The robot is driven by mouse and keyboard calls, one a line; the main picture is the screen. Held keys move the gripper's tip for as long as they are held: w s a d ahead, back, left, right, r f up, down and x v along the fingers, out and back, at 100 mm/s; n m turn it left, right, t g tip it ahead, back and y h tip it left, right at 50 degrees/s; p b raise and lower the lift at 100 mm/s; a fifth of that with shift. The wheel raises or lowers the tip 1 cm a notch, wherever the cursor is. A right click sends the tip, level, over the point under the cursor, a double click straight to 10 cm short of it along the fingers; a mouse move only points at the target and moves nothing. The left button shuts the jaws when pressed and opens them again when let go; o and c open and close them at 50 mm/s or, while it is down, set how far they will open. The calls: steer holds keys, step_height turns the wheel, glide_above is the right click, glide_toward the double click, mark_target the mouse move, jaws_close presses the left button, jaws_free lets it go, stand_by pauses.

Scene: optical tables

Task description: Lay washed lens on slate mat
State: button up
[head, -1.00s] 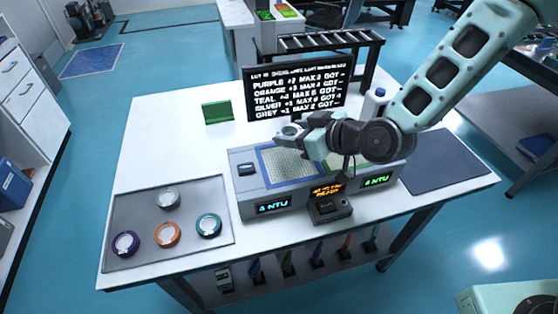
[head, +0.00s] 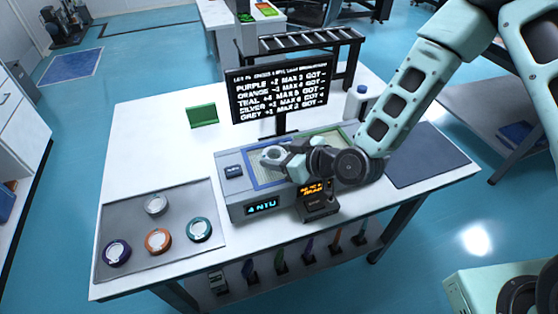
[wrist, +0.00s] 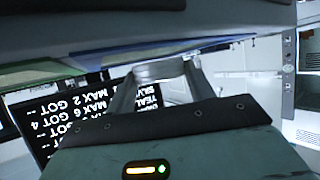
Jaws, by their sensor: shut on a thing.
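My gripper (head: 272,157) is shut on a pale grey ring-rimmed lens (head: 273,154), held above the blue-edged left bath (head: 249,162) of the washing unit. In the wrist view the lens (wrist: 160,70) sits between the two fingers, seen nearly edge-on. The slate mat (head: 425,158) lies bare at the table's right end, well to the right of my gripper. The green-edged right bath (head: 325,140) is partly hidden by my arm.
A grey tray (head: 185,260) at left holds purple (head: 117,252), orange (head: 158,240), teal (head: 199,229) and silver (head: 155,205) lenses. A text monitor (head: 280,95), white bottle (head: 360,98) and green block (head: 202,116) stand behind. A small black box (head: 317,205) stands in front.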

steer(key=shift+f, duration=1.35)
steer(key=shift+f, duration=0.25)
steer(key=o, duration=1.1)
steer(key=shift+c, duration=0.2)
steer(key=shift+r+p, duration=0.1)
steer(key=shift+p, duration=0.2)
steer(key=b+v, duration=0.1)
steer(key=v, duration=0.8)
steer(key=shift+a+r, duration=0.15)
steer(key=p+v, duration=0.8)
steer(key=p, duration=0.3)
steer(key=shift+s+p, duration=0.15)
steer(key=shift+p, duration=0.15)
